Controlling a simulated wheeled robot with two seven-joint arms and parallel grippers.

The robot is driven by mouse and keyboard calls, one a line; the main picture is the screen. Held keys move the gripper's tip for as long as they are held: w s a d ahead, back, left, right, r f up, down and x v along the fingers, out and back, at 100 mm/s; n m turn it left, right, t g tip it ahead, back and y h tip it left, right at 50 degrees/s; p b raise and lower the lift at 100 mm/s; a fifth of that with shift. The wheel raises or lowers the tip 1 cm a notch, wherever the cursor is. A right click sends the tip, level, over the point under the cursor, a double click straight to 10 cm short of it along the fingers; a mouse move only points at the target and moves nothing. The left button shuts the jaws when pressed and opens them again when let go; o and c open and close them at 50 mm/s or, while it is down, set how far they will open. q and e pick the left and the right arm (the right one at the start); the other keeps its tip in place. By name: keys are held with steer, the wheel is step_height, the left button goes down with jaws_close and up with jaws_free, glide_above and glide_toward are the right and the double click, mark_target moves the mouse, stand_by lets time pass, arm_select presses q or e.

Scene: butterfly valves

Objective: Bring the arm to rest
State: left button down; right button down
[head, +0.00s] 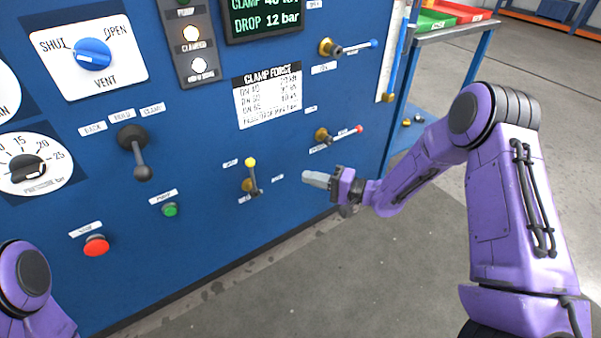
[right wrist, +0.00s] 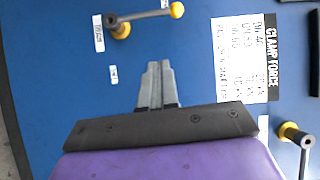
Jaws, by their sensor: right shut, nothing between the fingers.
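My right gripper (head: 308,178) is in front of the lower right part of the blue panel (head: 210,130). Its fingers are shut and empty, pointing left in the head view. The shut fingers also show in the right wrist view (right wrist: 156,84), over bare blue panel. A small valve with a yellow-tipped lever (head: 250,176) is to the left of the fingertips, apart from them. My left gripper is out of the picture; only a purple part of my left arm shows at the lower left.
The panel also bears a blue-handled valve (head: 345,46), a red-tipped valve (head: 340,133), a black lever (head: 136,152), a blue knob (head: 92,54), a green button (head: 169,209) and a red button (head: 96,245). A bench with trays (head: 455,28) stands behind right. Grey floor (head: 370,270) is clear below.

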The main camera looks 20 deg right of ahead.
stand_by(0.5)
steer(key=s+d+f+h, duration=0.2)
steer(key=s+f+h, duration=0.1)
steer(key=f+h, duration=0.25)
steer(key=s+d+f+h, duration=0.1)
steer(key=s+f+h, duration=0.35)
steer(key=f, duration=0.25)
steer(key=s+d+f+n+g+h, duration=0.1)
steer(key=s+f+g+h, duration=0.35)
steer(key=s, duration=0.95)
steer(key=s+f+n+g+h, duration=0.1)
steer(key=s+f+g, duration=0.5)
steer(key=s, duration=0.8)
step_height(320, 180, up, 20)
steer(key=t+p, duration=0.1)
steer(key=p, duration=2)
steer(key=shift+w+d+r, duration=0.2)
steer(key=shift+w+d, duration=0.1)
